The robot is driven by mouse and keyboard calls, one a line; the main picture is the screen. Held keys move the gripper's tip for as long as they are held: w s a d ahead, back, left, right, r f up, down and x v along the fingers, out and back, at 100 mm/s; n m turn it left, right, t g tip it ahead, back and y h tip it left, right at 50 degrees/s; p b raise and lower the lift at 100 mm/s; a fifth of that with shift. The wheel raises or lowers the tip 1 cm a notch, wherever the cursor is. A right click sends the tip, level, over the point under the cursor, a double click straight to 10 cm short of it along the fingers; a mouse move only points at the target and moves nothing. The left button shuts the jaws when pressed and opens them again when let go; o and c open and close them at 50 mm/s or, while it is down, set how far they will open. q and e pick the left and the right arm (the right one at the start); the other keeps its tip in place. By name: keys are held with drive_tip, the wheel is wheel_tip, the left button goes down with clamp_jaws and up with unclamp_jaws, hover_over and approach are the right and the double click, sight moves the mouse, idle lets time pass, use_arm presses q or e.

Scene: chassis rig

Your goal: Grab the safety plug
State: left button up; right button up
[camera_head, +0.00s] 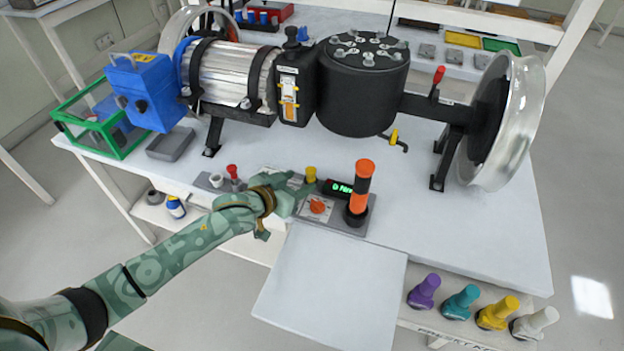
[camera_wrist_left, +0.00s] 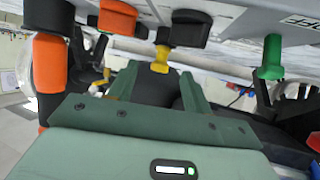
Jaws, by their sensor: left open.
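No label marks which thing is the safety plug. A small yellow-topped plug (camera_head: 311,175) stands on the grey control strip at the front of the bench. It also shows in the left wrist view (camera_wrist_left: 160,60), in line with the gap between my fingers. A tall orange and black cylinder (camera_head: 361,188) stands upright to its right; it appears at the left of the left wrist view (camera_wrist_left: 48,78). My left gripper (camera_head: 290,192) is open just left of the yellow plug. In the left wrist view its fingers (camera_wrist_left: 158,84) hold nothing. My right gripper is not seen.
An orange rotary knob (camera_head: 318,206) and a green-lit display (camera_head: 339,188) lie close to the gripper. A red-topped plug (camera_head: 232,172) stands left. The motor and black drum (camera_head: 362,85) fill the back. Several coloured bottles (camera_head: 494,312) stand front right. The white bench (camera_head: 455,225) is clear at right.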

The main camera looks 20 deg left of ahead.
sight(308, 174)
use_arm(q)
drive_tip(key=shift+x, duration=0.8)
drive_tip(key=b+x, duration=0.2)
drive_tip(key=x, duration=0.1)
drive_tip(key=b+x, duration=0.1)
drive_tip(key=x, duration=0.1)
drive_tip(key=shift+w+r, duration=0.25)
drive_tip(key=shift+r, duration=0.05)
drive_tip(key=shift+s+r, duration=0.1)
drive_tip(key=shift+r, duration=0.1)
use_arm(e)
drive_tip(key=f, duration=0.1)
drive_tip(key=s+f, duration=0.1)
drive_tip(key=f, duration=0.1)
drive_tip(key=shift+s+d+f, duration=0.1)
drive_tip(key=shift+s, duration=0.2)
use_arm(q)
drive_tip(key=c, duration=1.1)
